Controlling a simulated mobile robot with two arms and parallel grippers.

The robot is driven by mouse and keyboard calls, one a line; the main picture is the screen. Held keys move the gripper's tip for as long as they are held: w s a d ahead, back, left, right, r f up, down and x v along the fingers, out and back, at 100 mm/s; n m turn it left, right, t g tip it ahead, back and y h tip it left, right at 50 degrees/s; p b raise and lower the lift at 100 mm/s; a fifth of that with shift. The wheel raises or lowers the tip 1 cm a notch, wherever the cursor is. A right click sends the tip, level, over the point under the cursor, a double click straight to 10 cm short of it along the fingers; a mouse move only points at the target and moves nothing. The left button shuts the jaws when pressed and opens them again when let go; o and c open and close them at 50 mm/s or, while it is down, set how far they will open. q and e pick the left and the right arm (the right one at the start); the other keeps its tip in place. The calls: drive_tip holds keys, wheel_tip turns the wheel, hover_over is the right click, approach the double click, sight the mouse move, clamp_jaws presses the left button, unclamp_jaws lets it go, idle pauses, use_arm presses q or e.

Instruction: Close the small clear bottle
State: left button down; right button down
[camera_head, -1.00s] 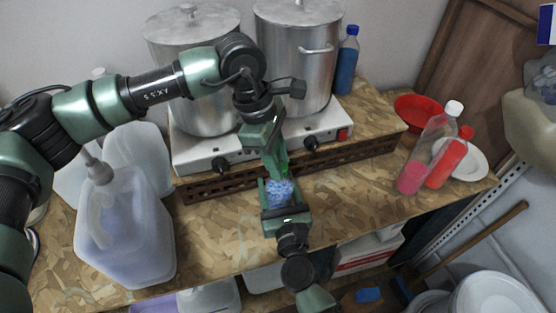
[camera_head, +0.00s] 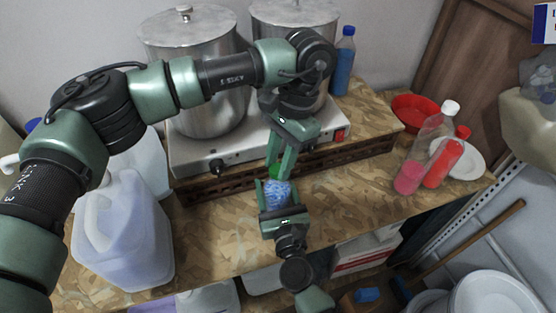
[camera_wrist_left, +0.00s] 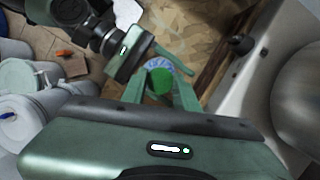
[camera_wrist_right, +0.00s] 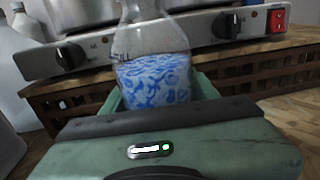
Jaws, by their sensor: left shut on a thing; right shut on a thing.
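The small clear bottle, with a blue patterned label (camera_head: 276,193), stands upright in my right gripper (camera_head: 283,203), over the front part of the wooden worktop. The right wrist view shows the clear bottle (camera_wrist_right: 153,78) between the shut jaws; its top is cut off there. My left gripper (camera_head: 276,170) comes down from above, tilted, shut on a green cap (camera_head: 274,171). In the left wrist view the green cap (camera_wrist_left: 160,82) sits between the fingers, right over the blue label. Whether the cap touches or is seated on the bottle's neck I cannot tell.
Two steel pots (camera_head: 200,90) stand on a hotplate (camera_head: 195,155) behind the grippers. A large translucent jug (camera_head: 120,235) is at the left. A bottle with pink liquid (camera_head: 410,175), a red bottle (camera_head: 440,165) and a white plate (camera_head: 470,160) are at the right. Worktop between is clear.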

use_arm(q)
drive_tip(key=shift+s, duration=0.1)
drive_tip(key=c, duration=1.1)
unclamp_jaws()
drive_tip(key=shift+r, duration=2.25)
